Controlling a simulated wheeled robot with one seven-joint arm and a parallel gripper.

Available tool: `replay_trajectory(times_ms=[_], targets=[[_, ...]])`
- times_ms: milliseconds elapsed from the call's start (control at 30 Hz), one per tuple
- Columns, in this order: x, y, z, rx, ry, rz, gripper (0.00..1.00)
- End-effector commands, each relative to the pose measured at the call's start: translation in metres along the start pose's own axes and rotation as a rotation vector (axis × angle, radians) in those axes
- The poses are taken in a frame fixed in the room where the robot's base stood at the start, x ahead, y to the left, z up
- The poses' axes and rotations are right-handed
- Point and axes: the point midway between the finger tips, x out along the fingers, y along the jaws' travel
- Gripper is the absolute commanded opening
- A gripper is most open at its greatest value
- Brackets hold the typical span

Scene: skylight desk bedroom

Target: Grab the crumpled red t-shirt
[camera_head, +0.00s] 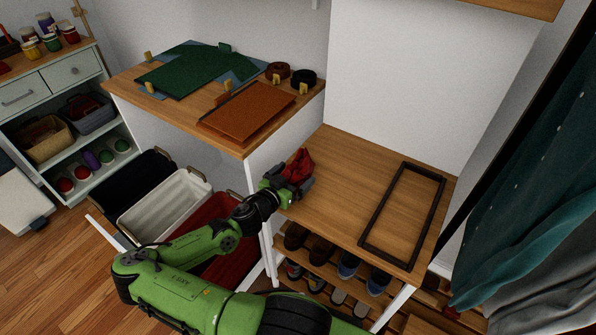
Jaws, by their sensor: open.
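The crumpled red t-shirt (300,163) lies as a small heap on the left side of the wooden shelf top (336,161), close to the white side wall of the taller cabinet. My gripper (304,178) is right at the shirt's near side, with its fingers around or just in front of the lower part. The gripper is open. The fingers and wrist hide the bottom of the shirt, so I cannot tell whether they touch it.
A dark empty frame (374,207) lies on the shelf top's right side. Shoes (321,249) stand on the rack below. A white bin (165,206) and a red bin (232,262) sit beneath my arm. Teal clothing (530,190) hangs at the right.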

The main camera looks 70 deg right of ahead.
Motion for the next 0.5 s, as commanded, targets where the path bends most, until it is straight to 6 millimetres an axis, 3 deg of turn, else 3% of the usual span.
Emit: replay_trajectory(times_ms=[200,500], targets=[[0.0024,-0.0005,-0.0003,0.0,0.0,-0.001,1.0],[0.0021,-0.0004,-0.0002,0.0,0.0,-0.001,0.56]])
